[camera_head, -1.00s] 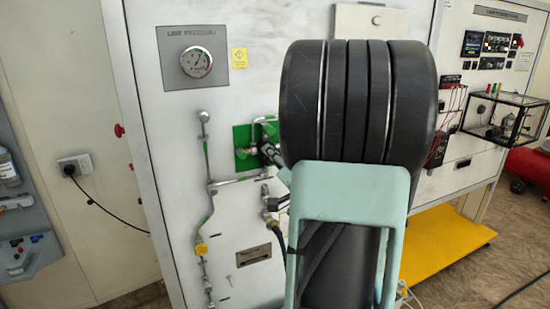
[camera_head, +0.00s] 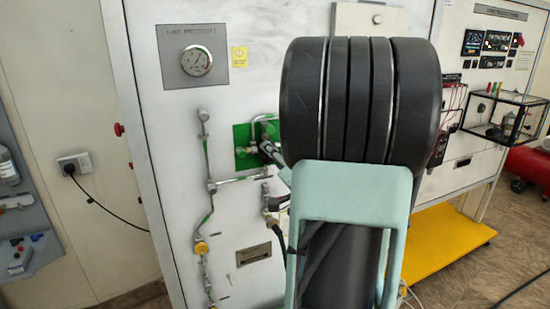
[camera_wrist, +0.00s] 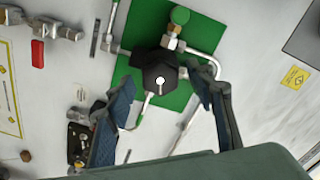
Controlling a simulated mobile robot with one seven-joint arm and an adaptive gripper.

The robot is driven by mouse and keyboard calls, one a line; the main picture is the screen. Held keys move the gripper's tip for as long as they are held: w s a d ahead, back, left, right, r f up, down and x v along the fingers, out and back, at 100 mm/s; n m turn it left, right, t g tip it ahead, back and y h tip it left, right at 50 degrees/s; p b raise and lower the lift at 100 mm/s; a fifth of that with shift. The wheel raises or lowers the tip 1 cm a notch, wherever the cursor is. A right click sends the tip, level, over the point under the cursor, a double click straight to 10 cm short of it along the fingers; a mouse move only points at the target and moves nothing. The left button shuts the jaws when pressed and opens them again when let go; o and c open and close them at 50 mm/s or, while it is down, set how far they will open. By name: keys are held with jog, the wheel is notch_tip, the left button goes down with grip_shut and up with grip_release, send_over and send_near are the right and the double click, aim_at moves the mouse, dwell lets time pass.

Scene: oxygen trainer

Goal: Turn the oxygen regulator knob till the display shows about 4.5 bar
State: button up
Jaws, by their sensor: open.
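A black faceted knob (camera_wrist: 157,70) with a white centre dot sits on a green plate (camera_wrist: 130,38) in the wrist view, with metal pipes around it. My gripper (camera_wrist: 163,88) is open, one blue-padded finger to each side and a little below the knob in the picture; I cannot tell whether either finger touches it. In the head view the green plate (camera_head: 241,160) shows left of my arm, which hides much of the gripper and knob. A round gauge (camera_head: 196,61) on a grey plate labelled for line pressure is at upper left; its reading is too small to tell.
Pipes and valves (camera_head: 207,180) run down the white panel left of my arm. A black hose hangs below the plate. A yellow base (camera_head: 440,243) lies at lower right.

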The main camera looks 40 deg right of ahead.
jog(key=v, duration=0.7)
jog(key=shift+f, duration=0.1)
